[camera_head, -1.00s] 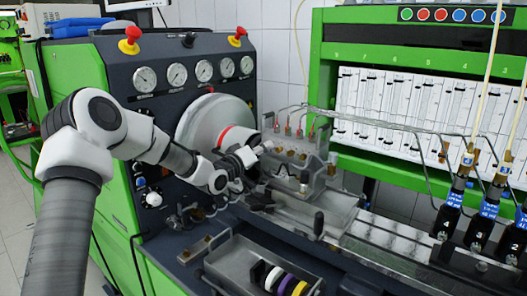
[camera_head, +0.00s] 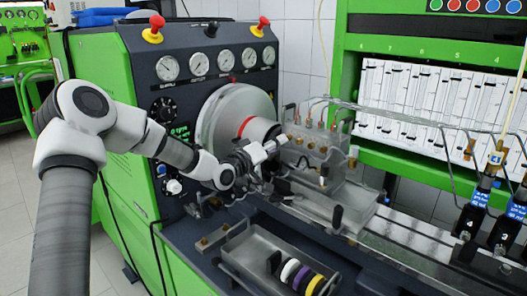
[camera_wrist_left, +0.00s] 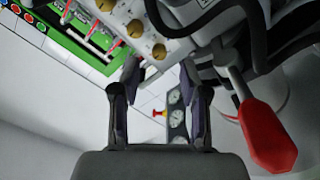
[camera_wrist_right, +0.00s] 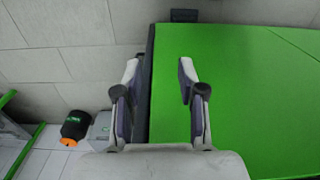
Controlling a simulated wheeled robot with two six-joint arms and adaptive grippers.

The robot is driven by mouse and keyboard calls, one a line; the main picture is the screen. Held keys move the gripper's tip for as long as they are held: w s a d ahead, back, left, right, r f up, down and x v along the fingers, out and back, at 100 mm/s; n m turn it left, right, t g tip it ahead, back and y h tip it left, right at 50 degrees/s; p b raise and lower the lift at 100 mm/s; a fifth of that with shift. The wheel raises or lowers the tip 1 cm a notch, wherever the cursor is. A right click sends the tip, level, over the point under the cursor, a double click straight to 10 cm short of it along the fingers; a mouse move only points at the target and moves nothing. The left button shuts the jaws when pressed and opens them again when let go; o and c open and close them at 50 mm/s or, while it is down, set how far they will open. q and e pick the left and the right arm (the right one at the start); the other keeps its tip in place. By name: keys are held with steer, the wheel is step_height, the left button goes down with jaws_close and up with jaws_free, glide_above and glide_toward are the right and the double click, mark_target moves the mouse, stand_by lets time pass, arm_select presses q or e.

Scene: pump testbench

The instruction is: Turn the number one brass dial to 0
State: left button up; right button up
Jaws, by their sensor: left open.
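Several brass dials (camera_head: 312,146) sit in a row on the pale metal pump block (camera_head: 330,163). I cannot read their numbers. Some of these dials show along the top of the left wrist view, one of them (camera_wrist_left: 159,51) just beyond the fingertips. My left gripper (camera_head: 272,148) is at the left end of the block, beside the dials; contact cannot be made out. In the left wrist view its fingers (camera_wrist_left: 160,78) are apart with nothing between them. My right gripper (camera_wrist_right: 158,82) is open and empty, facing a green panel in the right wrist view.
A large grey drive disc (camera_head: 222,115) stands behind my left wrist. A row of gauges (camera_head: 225,60) is above it. A metal tray (camera_head: 240,262) with coloured rings lies in front. Metal pipes (camera_head: 400,119) run right from the block. A red-tipped lever (camera_wrist_left: 265,135) is close to my left gripper.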

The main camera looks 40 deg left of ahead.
arm_select(q)
steer(key=s, duration=0.7)
steer(key=shift+s+a, duration=0.3)
steer(key=shift+f, duration=0.15)
